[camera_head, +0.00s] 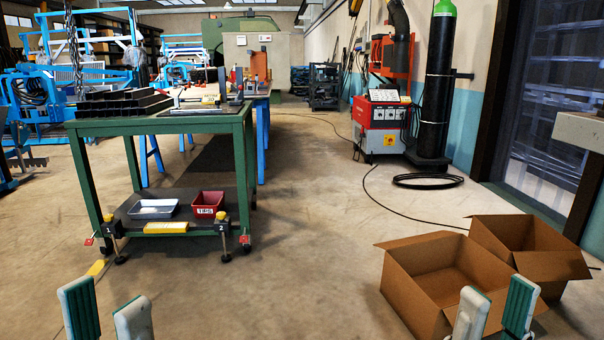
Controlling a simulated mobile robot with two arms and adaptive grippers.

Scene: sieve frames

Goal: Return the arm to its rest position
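My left gripper (106,312) is at the bottom left of the head view. Its two pale, green-padded fingers stand apart with nothing seen between them. My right gripper (494,312) is at the bottom right, in front of the cardboard boxes. Its two fingers are also apart, and no held thing shows between them. The lower parts of both grippers and both arms are cut off by the picture's bottom edge.
A green table (160,123) with dark metal frames (122,103) stands at the left. Its lower shelf holds a grey tray (153,209) and a red bin (207,204). Open cardboard boxes (400,292) (552,262) sit at the right. The middle floor is clear.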

